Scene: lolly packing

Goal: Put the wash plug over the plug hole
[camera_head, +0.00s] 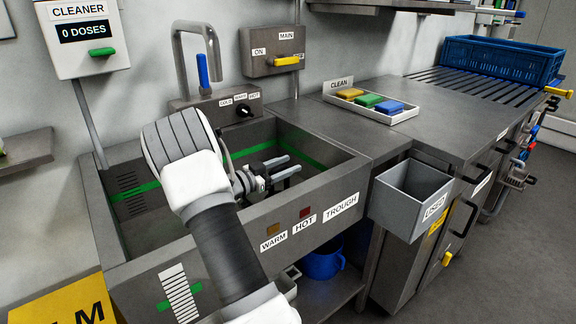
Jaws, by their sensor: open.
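A grey wash trough (350,178) stands in the middle, with a green line around its inner walls. I see nothing between the fingers. I cannot make out the wash plug or the plug hole. My arm covers much of the trough's middle, and the front wall hides part of its floor.
A tap (186,65) with a blue lever (203,70) rises behind the trough. To the right are a sponge tray (405,115), a grey "USED" bin (398,205) and a blue crate (500,60). A blue bucket (322,262) sits below. The right floor is clear.

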